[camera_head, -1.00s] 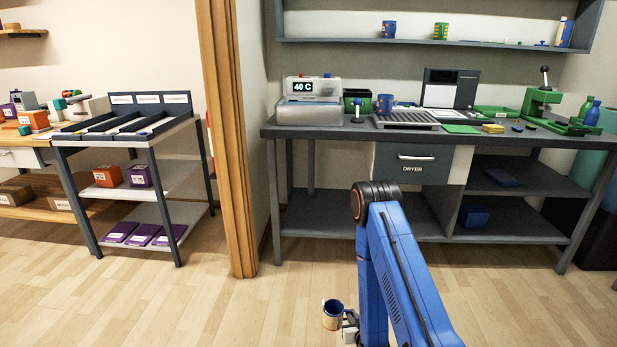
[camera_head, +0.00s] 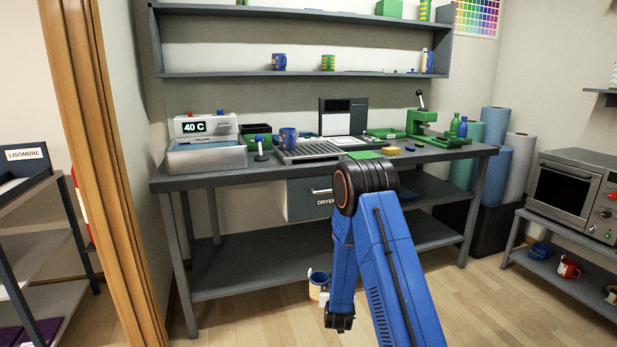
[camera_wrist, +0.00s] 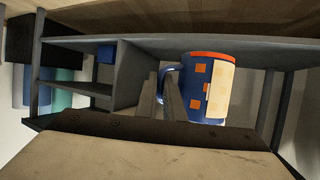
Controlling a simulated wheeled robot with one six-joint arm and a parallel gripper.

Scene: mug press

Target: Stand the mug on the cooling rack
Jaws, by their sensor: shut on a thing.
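The held mug (camera_head: 318,286) is blue with a cream and orange pattern. It hangs low in front of the bench in the head view, its open top facing up. My gripper (camera_head: 325,299) is shut on it. In the wrist view the mug (camera_wrist: 205,88) shows its orange rim, orange squares and a cream panel. The gripper fingers (camera_wrist: 166,95) close on its handle side, and part of the handle is hidden. A grey slatted rack (camera_head: 308,150), which looks like the cooling rack, lies on the bench top.
The grey bench (camera_head: 215,177) also carries a box reading 40 C (camera_head: 205,145), a green press (camera_head: 430,122) and small items. A wooden post (camera_head: 95,150) stands at left. An oven (camera_head: 570,190) stands at right, with mugs on the shelf below. Open floor lies before the bench.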

